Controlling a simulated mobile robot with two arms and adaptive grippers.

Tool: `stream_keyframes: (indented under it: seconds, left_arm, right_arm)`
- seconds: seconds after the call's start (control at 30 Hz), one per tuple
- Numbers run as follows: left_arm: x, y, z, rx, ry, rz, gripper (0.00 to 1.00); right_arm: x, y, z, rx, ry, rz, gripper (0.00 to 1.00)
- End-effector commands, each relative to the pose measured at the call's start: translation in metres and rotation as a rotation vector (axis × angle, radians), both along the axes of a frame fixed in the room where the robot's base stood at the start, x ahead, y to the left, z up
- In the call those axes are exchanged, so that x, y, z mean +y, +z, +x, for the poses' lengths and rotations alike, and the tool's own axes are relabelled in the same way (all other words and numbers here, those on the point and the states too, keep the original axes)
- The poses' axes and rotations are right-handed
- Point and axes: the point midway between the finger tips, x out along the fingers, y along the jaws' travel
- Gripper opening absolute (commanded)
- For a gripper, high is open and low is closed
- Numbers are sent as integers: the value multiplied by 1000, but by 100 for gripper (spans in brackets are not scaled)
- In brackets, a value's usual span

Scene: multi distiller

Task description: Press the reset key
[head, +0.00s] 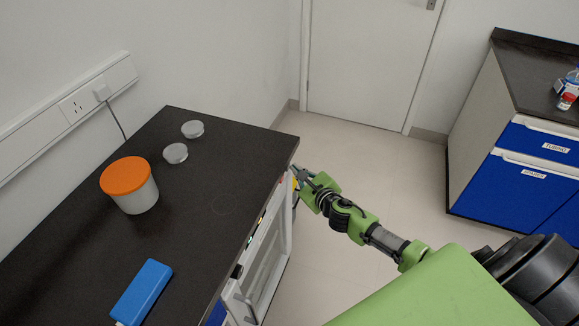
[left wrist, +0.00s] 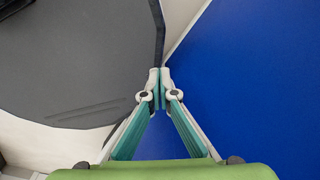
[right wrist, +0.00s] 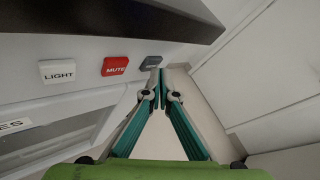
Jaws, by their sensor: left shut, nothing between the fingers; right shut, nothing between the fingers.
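My right gripper (right wrist: 161,76) is shut and empty. Its fingertips are just below and right of a small dark grey key (right wrist: 151,62) on the white panel; its lettering is too small to read surely, and I cannot tell whether they touch. A red MUTE key (right wrist: 115,66) and a white LIGHT key (right wrist: 57,71) sit to its left. In the head view the right gripper (head: 297,173) is at the counter's right front corner. My left gripper (left wrist: 160,75) is shut and empty in the left wrist view, near a blue surface; it is outside the head view.
The dark counter (head: 215,185) overhangs the white panel. On it stand an orange-lidded tub (head: 138,190), a blue box (head: 143,291) and two small grey discs (head: 176,153). Open floor (head: 370,170) lies right of the counter. A blue-drawer cabinet (head: 520,160) stands at the far right.

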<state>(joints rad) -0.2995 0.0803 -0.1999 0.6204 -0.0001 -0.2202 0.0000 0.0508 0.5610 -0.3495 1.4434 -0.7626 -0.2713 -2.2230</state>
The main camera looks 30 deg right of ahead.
Motion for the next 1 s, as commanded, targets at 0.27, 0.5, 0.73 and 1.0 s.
stream_keyframes:
  seconds: [0.27, 0.5, 0.73, 1.0]
  left_arm:
    - [0, 1, 0, 0, 0, 0, 0]
    - [0, 0, 0, 0, 0, 0, 0]
    - [0, -2, 0, 1, 0, 0, 0]
    - [0, -5, -1, 1, 0, 0, 0]
  right_arm:
    - [-3, 0, -3, 0, 0, -1, 0]
    - [-9, -1, -12, 2, 0, -3, 0]
    - [-25, -1, -30, 2, 0, -2, 0]
    - [-40, -1, -47, 1, 0, -1, 0]
